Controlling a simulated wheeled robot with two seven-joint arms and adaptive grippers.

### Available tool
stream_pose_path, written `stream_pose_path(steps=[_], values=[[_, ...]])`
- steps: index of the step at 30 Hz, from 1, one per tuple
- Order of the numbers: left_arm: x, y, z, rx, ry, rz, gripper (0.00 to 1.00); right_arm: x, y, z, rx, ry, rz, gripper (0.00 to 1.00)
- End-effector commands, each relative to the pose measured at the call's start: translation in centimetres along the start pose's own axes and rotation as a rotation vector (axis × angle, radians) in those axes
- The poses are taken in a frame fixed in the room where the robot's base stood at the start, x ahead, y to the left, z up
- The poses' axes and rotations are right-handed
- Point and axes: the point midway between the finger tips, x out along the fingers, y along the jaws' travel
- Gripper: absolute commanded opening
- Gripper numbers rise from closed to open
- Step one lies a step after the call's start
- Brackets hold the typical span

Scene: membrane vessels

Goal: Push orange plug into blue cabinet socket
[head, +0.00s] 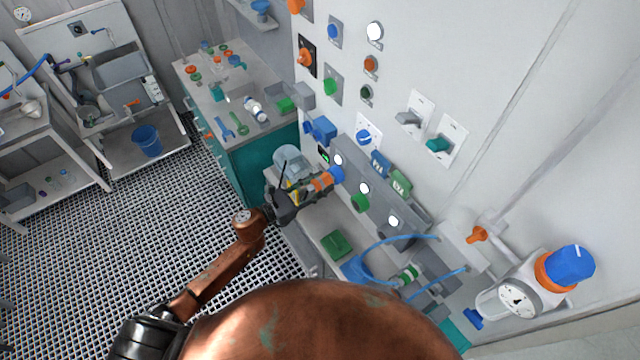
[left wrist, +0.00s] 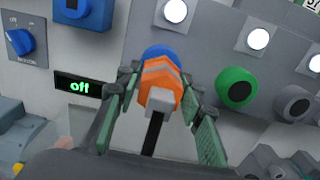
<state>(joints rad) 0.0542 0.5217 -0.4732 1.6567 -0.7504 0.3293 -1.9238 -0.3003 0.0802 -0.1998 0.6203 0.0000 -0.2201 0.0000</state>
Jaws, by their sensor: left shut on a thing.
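The orange plug (head: 322,182) is between the fingers of my left gripper (head: 312,188), which is shut on it. In the left wrist view the orange plug (left wrist: 160,84) sits between the green-padded fingers of the left gripper (left wrist: 160,88), with a dark cable running back from it. The blue socket (head: 337,174) is on the grey cabinet front, directly ahead of the plug. In the left wrist view the blue socket (left wrist: 162,50) shows just behind the plug, which hides most of it. I cannot tell how deep the plug sits. My right gripper is not in view.
A green socket (left wrist: 237,87) and a dark grey one (left wrist: 293,103) sit to the right, under white lamps. A green block (head: 336,244) lies on the bench below. A teal cabinet (head: 262,160) stands left.

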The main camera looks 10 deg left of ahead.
Motion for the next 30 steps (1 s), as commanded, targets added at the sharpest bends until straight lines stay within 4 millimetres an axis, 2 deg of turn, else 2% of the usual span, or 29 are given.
stream_pose_path(steps=[30], values=[[0.00, 0.04, 0.07, 0.000, -0.001, 0.000, 0.00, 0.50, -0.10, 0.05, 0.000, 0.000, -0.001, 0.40]])
